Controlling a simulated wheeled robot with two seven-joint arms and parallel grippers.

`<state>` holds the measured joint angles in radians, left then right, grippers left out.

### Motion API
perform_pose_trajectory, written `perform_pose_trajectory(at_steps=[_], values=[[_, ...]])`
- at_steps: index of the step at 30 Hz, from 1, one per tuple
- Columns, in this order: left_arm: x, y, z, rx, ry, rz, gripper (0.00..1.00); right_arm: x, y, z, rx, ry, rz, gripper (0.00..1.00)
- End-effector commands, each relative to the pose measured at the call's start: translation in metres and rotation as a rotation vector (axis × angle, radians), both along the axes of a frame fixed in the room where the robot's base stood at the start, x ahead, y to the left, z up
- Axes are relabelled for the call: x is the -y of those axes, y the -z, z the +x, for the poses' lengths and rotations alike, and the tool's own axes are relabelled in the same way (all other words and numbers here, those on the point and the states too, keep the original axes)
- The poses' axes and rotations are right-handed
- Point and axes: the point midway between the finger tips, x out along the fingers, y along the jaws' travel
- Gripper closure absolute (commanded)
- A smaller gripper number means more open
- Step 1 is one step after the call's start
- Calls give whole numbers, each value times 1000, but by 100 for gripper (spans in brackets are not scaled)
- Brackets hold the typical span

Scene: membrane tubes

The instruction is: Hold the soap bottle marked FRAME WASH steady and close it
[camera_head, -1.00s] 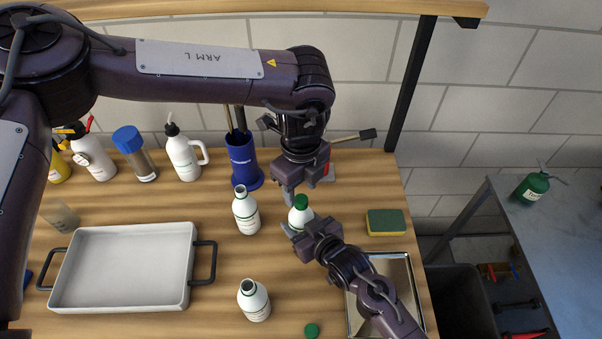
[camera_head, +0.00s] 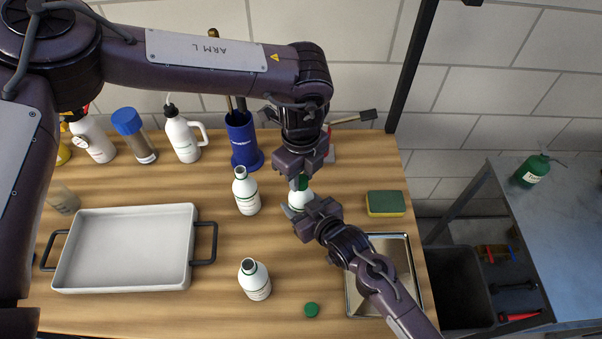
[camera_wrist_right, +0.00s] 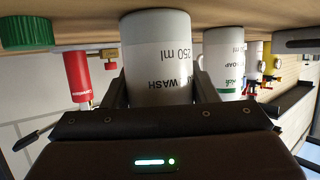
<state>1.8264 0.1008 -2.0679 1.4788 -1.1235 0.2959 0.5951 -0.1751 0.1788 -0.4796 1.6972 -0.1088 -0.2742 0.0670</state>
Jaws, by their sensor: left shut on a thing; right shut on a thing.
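The FRAME WASH bottle (camera_head: 299,201) stands upright on the table, white, with a green cap (camera_head: 303,183) at its top. Its "WASH" and "250 ml" print shows in the right wrist view (camera_wrist_right: 157,58). My right gripper (camera_head: 300,213) is shut around the bottle body from the front right. My left gripper (camera_head: 299,181) comes down from above and is shut on the green cap, partly hiding it. I cannot tell how fully the cap is seated.
Two open white bottles (camera_head: 246,192) (camera_head: 255,280) stand to the left. A loose green cap (camera_head: 311,310) lies in front. A white tray (camera_head: 125,282) is at left, a metal tray (camera_head: 412,300) and sponge (camera_head: 385,204) at right. A blue holder (camera_head: 242,143) stands behind.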

Motion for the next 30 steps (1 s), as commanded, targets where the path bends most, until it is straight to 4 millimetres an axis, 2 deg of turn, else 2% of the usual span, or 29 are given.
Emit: perform_pose_trajectory(at_steps=[5,18,21,26,27,30], values=[[0,0,0,-1,126,1,100,0,0,0,1,1,0,100],[-1,1,0,-1,1070,1,100,0,0,0,1,1,1,100],[-1,1,0,-1,1242,1,100,1,0,0,1,1,1,100],[-1,1,0,-1,1254,1,100,1,0,0,1,2,1,100],[-1,1,1,-1,1254,1,69,1,0,1,1,2,1,100],[-1,1,1,-1,1253,1,56,1,0,1,1,2,1,100]])
